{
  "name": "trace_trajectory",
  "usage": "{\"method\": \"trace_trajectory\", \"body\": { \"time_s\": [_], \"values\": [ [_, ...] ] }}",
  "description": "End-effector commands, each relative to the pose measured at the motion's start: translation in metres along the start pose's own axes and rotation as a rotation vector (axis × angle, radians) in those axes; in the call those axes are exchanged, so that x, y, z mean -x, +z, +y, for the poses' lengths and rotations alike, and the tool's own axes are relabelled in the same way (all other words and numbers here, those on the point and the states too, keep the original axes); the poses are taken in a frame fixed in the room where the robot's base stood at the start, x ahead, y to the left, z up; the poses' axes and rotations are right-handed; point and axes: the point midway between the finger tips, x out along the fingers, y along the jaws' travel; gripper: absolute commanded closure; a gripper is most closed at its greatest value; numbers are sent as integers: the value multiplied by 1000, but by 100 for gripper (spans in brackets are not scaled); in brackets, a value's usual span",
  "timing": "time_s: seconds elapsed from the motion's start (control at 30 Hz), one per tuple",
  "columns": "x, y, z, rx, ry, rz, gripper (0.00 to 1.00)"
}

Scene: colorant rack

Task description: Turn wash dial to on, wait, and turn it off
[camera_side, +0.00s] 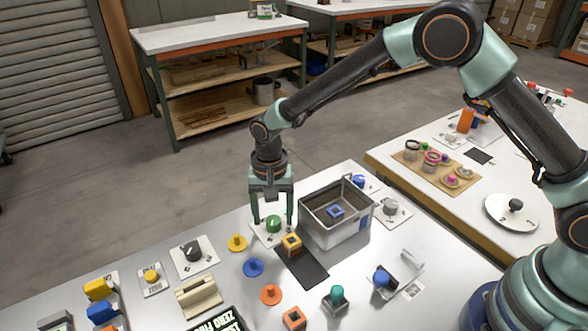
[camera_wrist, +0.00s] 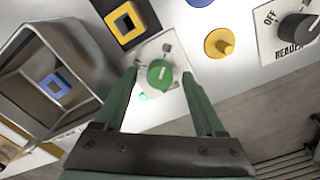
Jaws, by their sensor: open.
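A green dial (camera_side: 274,223) sits on a white plate (camera_side: 262,238) beside the grey bin. In the wrist view the green dial (camera_wrist: 160,74) shows a pale pointer mark, and small marks sit around it on its plate. I cannot read a label there that names it the wash dial. My gripper (camera_side: 273,218) points down over this dial and is open. In the wrist view the fingertips of my gripper (camera_wrist: 159,76) lie on either side of the dial, with gaps visible. How far down the fingers reach is hard to tell.
A grey bin (camera_side: 318,213) holding a blue square block (camera_side: 335,212) stands close on the right. A black dial (camera_wrist: 298,27) marked READER and yellow knob (camera_side: 237,243) are to the left in the side view.

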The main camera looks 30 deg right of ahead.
Motion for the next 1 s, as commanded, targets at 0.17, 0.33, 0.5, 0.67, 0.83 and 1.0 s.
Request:
{"method": "trace_trajectory", "body": {
  "time_s": [0.17,0.33,0.5,0.67,0.83,1.0],
  "values": [
    [-6,0,0,0,0,0,28],
    [-6,0,0,0,0,0,28],
    [-5,0,0,0,0,0,82],
    [-5,0,0,1,0,0,100],
    [-5,0,0,18,0,0,100],
    [-5,0,0,82,1,0,100]
  ]
}}
